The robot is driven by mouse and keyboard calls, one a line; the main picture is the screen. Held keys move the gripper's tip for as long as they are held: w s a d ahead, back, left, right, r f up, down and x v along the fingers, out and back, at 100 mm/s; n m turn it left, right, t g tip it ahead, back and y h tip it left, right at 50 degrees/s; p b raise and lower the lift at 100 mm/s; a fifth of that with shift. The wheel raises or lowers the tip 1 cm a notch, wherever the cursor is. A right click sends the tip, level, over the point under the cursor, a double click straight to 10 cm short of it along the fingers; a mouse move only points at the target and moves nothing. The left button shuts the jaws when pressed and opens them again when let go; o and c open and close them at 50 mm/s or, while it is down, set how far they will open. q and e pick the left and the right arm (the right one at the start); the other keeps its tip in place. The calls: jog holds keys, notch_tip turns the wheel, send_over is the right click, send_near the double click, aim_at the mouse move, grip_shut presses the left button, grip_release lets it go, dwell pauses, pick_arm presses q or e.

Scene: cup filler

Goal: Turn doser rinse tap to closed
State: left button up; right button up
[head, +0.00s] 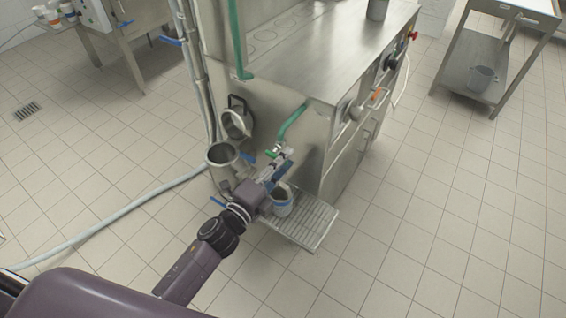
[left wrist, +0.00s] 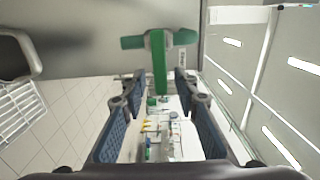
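A green tap handle (left wrist: 159,52), which I take to be the doser rinse tap, shows at the top middle of the left wrist view. It has a crosswise bar and a part hanging down. In the head view the green tap (head: 272,152) is on the machine's near side, just beyond my left gripper (head: 277,171). In the left wrist view the gripper (left wrist: 160,80) is open, with its blue-padded fingers to either side of the green part hanging down. I see no contact. My right gripper is not in view.
A hose (head: 110,221) crosses the floor.

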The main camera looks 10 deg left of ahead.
pick_arm(q)
jog(key=v, duration=1.2)
jog(key=s+a+f+n+g+y, duration=0.2)
jog(key=s+f+n, duration=0.15)
jog(key=f, duration=0.75)
jog(key=s+a+f+n+g+y, duration=0.1)
jog(key=s+a+f+n+g, duration=0.2)
jog(key=f, duration=0.9)
jog(key=s+a+f+n+g+y, duration=0.1)
jog(key=s+f+n+g+y, duration=0.3)
jog(key=f, duration=0.7)
jog(key=s+f+n+g, duration=0.3)
jog(key=s+f, duration=0.6)
jog(key=s, duration=0.4)
jog(key=s+f+n+g, duration=0.4)
jog(key=s+f, duration=0.5)
jog(key=s, duration=0.5)
jog(key=shift+s+a+n+h, duration=0.15)
jog(key=shift+a+n+h, duration=0.2)
jog(key=shift+n, duration=0.8)
